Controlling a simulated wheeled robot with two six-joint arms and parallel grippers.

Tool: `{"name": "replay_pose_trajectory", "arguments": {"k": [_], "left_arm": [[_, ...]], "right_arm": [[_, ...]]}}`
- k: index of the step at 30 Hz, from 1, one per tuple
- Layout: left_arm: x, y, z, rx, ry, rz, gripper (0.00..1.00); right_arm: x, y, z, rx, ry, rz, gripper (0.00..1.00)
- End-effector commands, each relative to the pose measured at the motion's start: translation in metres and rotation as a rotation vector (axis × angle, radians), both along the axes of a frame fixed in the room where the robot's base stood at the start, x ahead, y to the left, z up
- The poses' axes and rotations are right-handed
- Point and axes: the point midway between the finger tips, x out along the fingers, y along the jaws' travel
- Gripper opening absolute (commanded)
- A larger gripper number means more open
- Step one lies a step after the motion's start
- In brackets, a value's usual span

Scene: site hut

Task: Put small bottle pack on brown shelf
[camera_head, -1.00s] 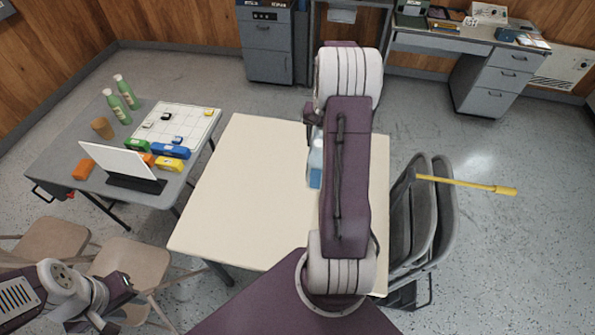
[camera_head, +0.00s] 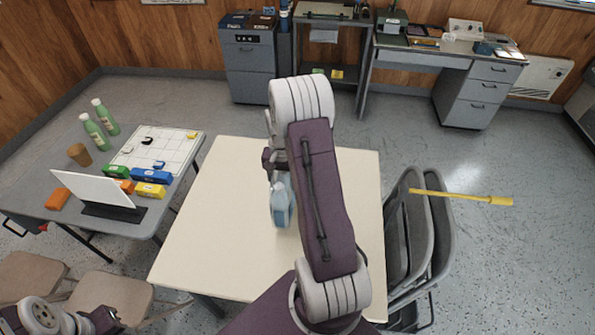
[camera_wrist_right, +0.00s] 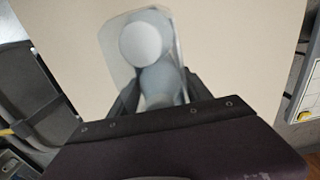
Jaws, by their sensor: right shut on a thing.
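The small bottle pack (camera_head: 281,208) looks pale blue and translucent, and hangs above the cream table in the head view. In the right wrist view the pack (camera_wrist_right: 125,35) shows a round pale cap and sits between the fingers. My right gripper (camera_wrist_right: 160,88) is shut on it; in the head view my own arm hides most of this gripper. My left gripper (camera_head: 108,320) is at the lower left edge, apart from everything, and too small to judge its opening. I cannot clearly pick out a brown shelf; a rack with shelves (camera_head: 333,17) stands at the back.
The cream table (camera_head: 205,235) is bare around the pack. A grey table (camera_head: 50,150) at left bears green bottles, boxes and a whiteboard. Folding chairs (camera_head: 420,235) and a yellow-handled tool (camera_head: 465,197) are at right. A cabinet (camera_head: 250,65) and desk (camera_head: 470,90) stand behind.

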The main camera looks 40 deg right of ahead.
Motion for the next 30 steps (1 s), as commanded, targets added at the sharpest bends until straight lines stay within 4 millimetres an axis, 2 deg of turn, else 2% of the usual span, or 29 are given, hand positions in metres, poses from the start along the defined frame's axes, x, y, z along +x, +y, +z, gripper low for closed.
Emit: {"name": "replay_pose_trajectory", "arguments": {"k": [3, 7, 13, 18, 21, 30], "left_arm": [[0.0, 0.0, 0.004, 0.0, 0.0, 0.0, 0.36], [0.0, 0.0, 0.005, 0.0, 0.0, 0.0, 0.36], [0.0, 0.0, 0.005, 0.0, 0.0, 0.0, 0.36], [0.0, 0.0, 0.009, 0.0, 0.0, 0.0, 0.36], [0.0, 0.0, 0.009, 0.0, 0.0, 0.0, 0.36], [0.0, 0.0, 0.008, 0.0, 0.0, 0.0, 0.36]], "right_arm": [[0.007, 0.018, -0.009, -0.002, -0.003, 0.002, 0.0], [0.011, 0.027, -0.015, -0.002, -0.004, 0.0, 0.0], [0.011, 0.029, -0.021, -0.002, -0.003, -0.001, 0.0], [0.01, 0.029, -0.046, -0.001, -0.001, -0.001, 0.0], [0.011, 0.028, -0.055, -0.003, -0.003, -0.001, 0.0], [0.011, 0.028, -0.058, -0.003, -0.005, -0.001, 0.0]]}}
